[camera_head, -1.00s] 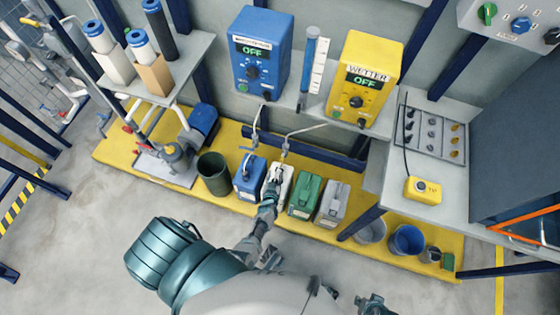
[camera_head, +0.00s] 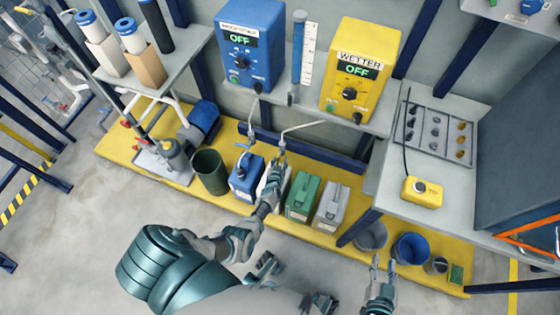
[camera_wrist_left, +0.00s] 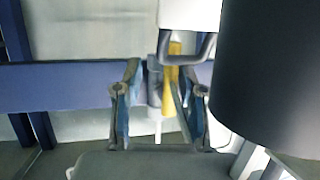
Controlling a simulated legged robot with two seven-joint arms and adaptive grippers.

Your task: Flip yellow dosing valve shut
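The yellow dosing valve (camera_wrist_left: 173,66) shows in the left wrist view as an upright yellow lever beside a grey body with a pale outlet below. In the head view the valve is too small and covered to make out, at the end of the pale hose under the yellow WETTER box (camera_head: 361,75). My right gripper (camera_head: 383,268) is open and empty, low in front of the buckets.
A blue dosing box (camera_head: 249,40) hangs left of the yellow one; both read OFF. Blue (camera_head: 246,180), green (camera_head: 303,197) and grey (camera_head: 330,205) canisters stand on the yellow platform. A dark bin (camera_head: 210,172) and buckets (camera_head: 410,248) flank them. A large dark cylinder (camera_wrist_left: 270,70) fills the wrist view's right.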

